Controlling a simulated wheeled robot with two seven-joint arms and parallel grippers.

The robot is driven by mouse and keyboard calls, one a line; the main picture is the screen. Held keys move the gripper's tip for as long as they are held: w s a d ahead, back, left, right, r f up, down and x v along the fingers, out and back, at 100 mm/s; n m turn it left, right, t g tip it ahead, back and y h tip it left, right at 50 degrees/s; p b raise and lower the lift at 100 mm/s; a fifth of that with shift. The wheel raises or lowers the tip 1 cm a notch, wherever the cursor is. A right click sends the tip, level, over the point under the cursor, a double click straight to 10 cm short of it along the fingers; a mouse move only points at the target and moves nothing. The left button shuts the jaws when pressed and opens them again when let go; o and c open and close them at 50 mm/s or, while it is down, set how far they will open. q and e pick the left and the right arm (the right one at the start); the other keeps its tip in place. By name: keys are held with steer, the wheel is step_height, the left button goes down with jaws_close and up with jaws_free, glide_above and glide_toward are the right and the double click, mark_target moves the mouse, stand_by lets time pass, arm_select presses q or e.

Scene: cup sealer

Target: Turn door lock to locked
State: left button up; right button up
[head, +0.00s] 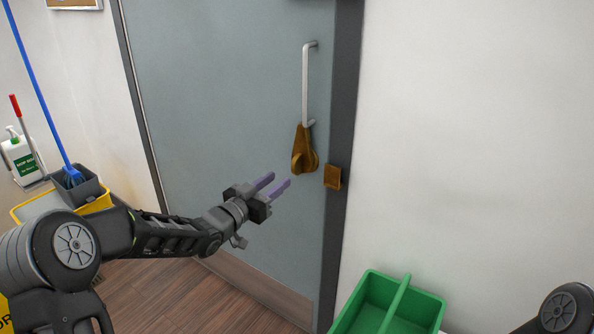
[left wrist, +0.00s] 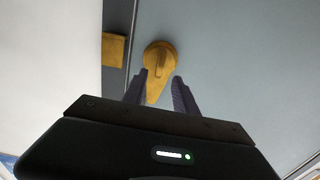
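The door lock is a brass plate with a raised thumb-turn (head: 304,152) on the grey door (head: 225,110), just below the bar handle. It also shows in the left wrist view (left wrist: 159,58), where the turn piece stands out from the round part of the plate. A brass strike piece (head: 333,177) is on the dark door frame beside it. My left gripper (head: 276,184) is open and empty, below and left of the lock in the head view. In the left wrist view its two fingers point toward the lock, apart from each other. My right gripper is not in view.
A silver bar handle (head: 306,85) stands out from the door above the lock. A green caddy (head: 388,306) is at the lower right by the wall. A yellow mop bucket (head: 97,204) with a blue-handled mop stands at the left.

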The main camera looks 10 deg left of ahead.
mark_target(292, 169)
arm_select(q)
steer(key=shift+w, duration=0.1)
steer(key=x, duration=0.7)
steer(key=shift+w, duration=0.25)
steer(key=shift+c, duration=0.2)
jaws_close()
stand_by(1.0)
